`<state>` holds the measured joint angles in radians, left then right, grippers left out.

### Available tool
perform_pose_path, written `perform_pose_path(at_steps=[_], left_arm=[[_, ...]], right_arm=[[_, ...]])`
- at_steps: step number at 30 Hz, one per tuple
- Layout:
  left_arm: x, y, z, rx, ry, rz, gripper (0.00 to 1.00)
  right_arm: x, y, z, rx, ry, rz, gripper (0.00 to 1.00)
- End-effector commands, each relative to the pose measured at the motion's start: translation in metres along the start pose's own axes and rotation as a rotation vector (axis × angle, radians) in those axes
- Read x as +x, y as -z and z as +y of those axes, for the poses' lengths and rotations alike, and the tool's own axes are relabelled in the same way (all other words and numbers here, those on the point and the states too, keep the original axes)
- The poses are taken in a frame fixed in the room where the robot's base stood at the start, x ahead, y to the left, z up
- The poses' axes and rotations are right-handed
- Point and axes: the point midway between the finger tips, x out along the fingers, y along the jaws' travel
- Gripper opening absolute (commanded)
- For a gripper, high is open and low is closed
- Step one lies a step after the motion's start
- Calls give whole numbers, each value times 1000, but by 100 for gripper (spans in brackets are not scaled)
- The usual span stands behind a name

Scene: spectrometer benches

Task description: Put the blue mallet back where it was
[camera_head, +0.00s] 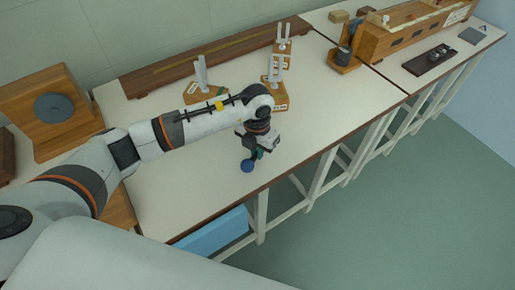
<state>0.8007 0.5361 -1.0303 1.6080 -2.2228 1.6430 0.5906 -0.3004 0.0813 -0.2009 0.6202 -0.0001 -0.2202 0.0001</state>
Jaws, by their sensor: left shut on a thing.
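The blue mallet (247,166) shows as a round blue head just below my left gripper (256,153), over the front part of the white bench (190,155). My left gripper is shut on the mallet, and its jaws hide most of the handle. I cannot tell whether the head touches the bench top or hangs a little above it. My right gripper is not in view.
Wooden stands with pale upright prongs (201,75) (274,70) stand behind my left arm. A long dark wooden rail (205,58) lies along the back. A wooden block with a grey disc (54,107) is at left. Bench room right of the gripper is clear.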

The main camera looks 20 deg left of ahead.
Motion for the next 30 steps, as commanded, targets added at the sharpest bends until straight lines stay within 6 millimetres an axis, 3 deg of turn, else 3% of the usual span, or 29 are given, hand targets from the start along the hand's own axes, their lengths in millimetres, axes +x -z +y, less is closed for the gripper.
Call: perform_pose_path(at_steps=[9, 10, 14, 25, 30], left_arm=[[3, 1, 0, 1, -1, 2, 0], [2, 1, 0, 0, -1, 2, 16], [2, 0, 0, 0, -1, 2, 35], [-5, 1, 0, 1, 0, 3, 35], [-33, 2, 0, 2, -1, 8, 35]], right_arm=[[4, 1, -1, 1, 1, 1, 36], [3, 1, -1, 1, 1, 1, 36], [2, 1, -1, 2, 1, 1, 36], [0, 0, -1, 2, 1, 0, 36], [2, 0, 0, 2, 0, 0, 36]])
